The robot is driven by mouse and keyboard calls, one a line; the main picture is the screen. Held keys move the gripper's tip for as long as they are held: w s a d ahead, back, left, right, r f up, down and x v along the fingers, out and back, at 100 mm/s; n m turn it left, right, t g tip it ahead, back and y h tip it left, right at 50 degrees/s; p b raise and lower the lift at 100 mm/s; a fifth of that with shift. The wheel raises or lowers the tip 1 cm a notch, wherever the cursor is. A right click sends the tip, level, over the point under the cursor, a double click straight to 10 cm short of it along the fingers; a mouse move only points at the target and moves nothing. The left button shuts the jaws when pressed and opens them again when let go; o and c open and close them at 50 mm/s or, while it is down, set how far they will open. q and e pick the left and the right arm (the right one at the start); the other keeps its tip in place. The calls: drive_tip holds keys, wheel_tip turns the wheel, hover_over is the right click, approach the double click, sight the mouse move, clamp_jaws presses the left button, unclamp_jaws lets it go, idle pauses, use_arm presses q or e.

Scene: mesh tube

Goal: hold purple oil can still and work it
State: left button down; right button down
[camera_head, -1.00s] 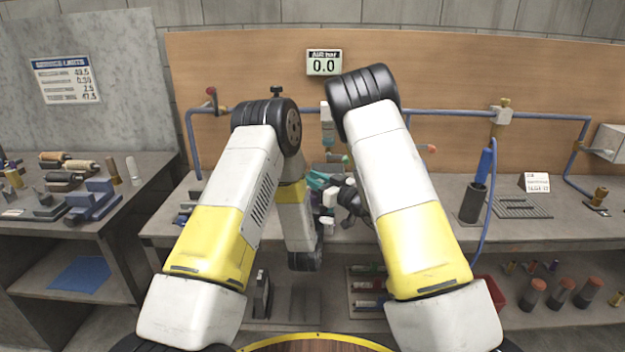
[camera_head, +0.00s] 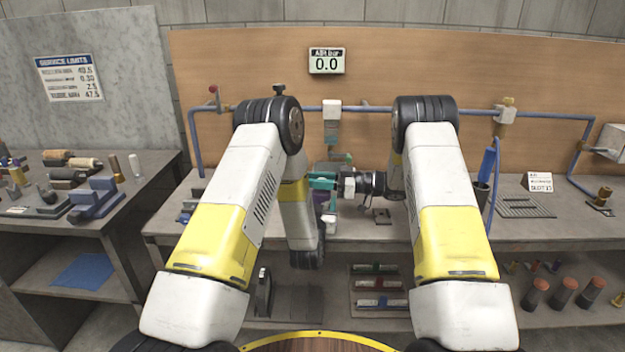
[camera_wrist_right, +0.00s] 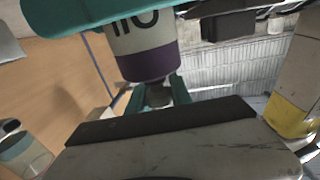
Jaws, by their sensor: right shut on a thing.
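The purple oil can (camera_wrist_right: 148,62) shows upside down in the right wrist view, with a pale lettered body and a purple band. In the head view it is small and partly hidden near the teal fingers (camera_head: 322,181). My right gripper (camera_wrist_right: 160,92) comes from the right, its teal fingers shut on the dark part of the can beside the purple band. In the head view my left arm hides most of that gripper.
A dark holder with a blue tool (camera_head: 487,165) and a slotted plate (camera_head: 522,206) stand at the right. A side bench (camera_head: 130,205) with tools is at the left.

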drive_tip(key=n+g+h, duration=0.1)
drive_tip(key=n+g, duration=0.1)
drive_tip(key=g, duration=0.2)
drive_tip(key=s+n+g+h, duration=0.1)
drive_tip(key=n+g, duration=0.2)
drive_tip(key=g, duration=0.1)
drive_tip(key=s+n+g+h, duration=0.1)
drive_tip(key=n+g, duration=0.2)
drive_tip(key=shift+g, duration=0.4)
drive_tip(key=shift+d, duration=0.2)
drive_tip(key=c, duration=1.1)
unclamp_jaws()
drive_tip(key=shift+c, duration=0.2)
drive_tip(key=shift+d, duration=0.1)
wheel_tip(320, 180, up, 10)
